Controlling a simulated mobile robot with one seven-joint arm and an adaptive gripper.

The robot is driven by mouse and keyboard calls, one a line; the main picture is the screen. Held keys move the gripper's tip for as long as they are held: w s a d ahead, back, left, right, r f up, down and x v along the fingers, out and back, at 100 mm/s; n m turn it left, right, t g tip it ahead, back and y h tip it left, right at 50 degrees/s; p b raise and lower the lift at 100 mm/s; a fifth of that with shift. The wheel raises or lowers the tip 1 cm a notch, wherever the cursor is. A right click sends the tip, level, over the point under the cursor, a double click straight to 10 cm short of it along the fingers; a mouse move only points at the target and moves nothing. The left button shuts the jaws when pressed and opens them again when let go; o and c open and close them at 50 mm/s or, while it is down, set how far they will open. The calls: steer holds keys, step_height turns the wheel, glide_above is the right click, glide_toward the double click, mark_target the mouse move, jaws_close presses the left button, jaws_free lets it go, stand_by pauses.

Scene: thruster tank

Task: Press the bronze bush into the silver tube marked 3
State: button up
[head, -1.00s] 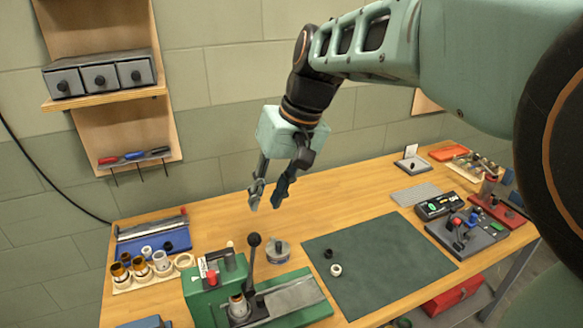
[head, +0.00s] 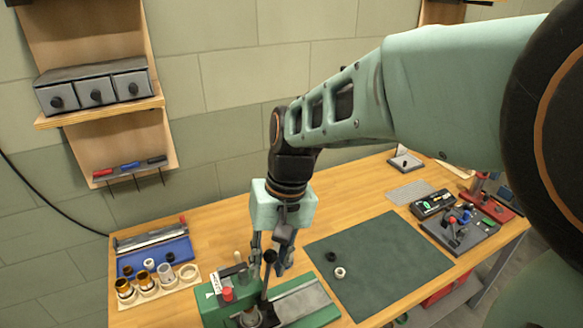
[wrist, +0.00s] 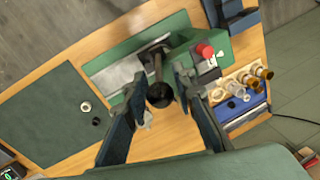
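A green bench press (head: 215,312) stands at the front of the table, with a lever ending in a black knob (head: 270,256). A silver tube with a brownish top (head: 250,318) sits in the press, partly cut off by the frame's bottom edge. I cannot read a 3 on it or tell how deep a bush sits. My gripper (head: 268,268) is above and behind the press, around the lever's top. In the wrist view my gripper (wrist: 160,108) is open, with the knob (wrist: 160,95) between its fingers and no clear contact.
A wooden rack (head: 158,294) with several tubes and rings stands left, before a blue tray (head: 180,248). A dark green mat (head: 385,262) with a black ring (head: 330,256) and white ring (head: 340,272) lies right. Wall drawers (head: 95,87) are upper left.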

mark_target(265, 280)
steer(key=shift+a+f+b, duration=0.15)
steer(key=shift+f+b, duration=0.3)
steer(key=shift+f, duration=0.4)
steer(key=shift+a+f+b, duration=0.15)
steer(key=shift+f+b, duration=0.3)
steer(key=shift+f, duration=0.4)
jaws_close()
steer(key=shift+w+a+r, duration=0.1)
steer(key=shift+r, duration=0.05)
